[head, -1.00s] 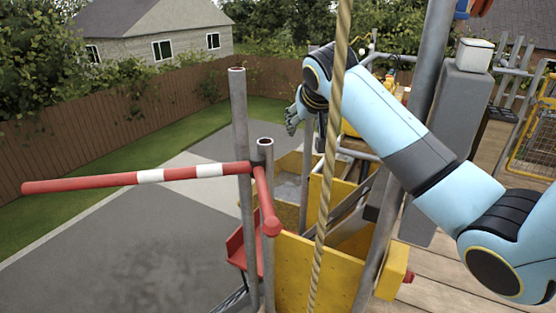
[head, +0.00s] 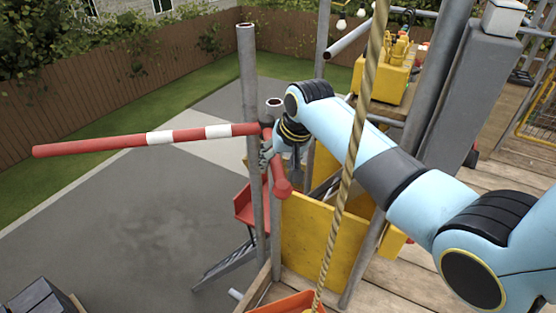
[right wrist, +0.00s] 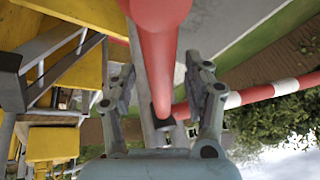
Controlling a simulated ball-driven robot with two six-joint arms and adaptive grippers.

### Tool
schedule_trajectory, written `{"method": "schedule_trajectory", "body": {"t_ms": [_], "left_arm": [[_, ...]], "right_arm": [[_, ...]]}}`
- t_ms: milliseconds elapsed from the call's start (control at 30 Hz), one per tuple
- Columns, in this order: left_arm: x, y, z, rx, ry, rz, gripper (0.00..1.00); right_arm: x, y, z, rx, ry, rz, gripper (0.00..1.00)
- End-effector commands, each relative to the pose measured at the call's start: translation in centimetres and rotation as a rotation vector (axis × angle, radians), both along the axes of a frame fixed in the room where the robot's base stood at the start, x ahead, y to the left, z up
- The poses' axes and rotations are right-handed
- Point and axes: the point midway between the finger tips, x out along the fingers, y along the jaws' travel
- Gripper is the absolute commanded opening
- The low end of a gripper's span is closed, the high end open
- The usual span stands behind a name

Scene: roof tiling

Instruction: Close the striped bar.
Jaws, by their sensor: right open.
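The red and white striped bar (head: 105,144) stands swung out to the left over the paved ground, roughly level, hinged at the grey posts (head: 250,110). A short thick red arm (head: 279,178) with a rounded end extends from the hinge toward me. My right gripper (head: 267,152) is open at this short arm, close to the hinge. In the right wrist view, the short arm (right wrist: 158,50) runs between the spread fingers, with visible gaps on both sides. The striped bar (right wrist: 255,94) runs off to the right there. My left gripper is out of view.
Yellow panels (head: 320,240) and grey scaffold tubes stand just right of the hinge. A rope (head: 362,110) hangs in front of my right arm. An orange bin (head: 290,303) is at the bottom. Open paving lies left of the posts.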

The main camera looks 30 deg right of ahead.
Motion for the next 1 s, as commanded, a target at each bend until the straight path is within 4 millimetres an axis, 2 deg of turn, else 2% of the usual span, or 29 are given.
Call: {"method": "schedule_trajectory", "body": {"t_ms": [300,700,1000], "left_arm": [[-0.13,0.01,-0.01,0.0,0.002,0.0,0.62],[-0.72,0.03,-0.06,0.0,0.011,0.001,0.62],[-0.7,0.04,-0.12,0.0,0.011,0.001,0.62]], "right_arm": [[0.16,0.01,-0.23,0.0,-0.001,0.0,0.5],[0.14,0.0,-0.23,0.0,-0.001,0.0,0.0],[0.2,-0.05,-0.24,-0.001,-0.001,0.001,0.0]]}}
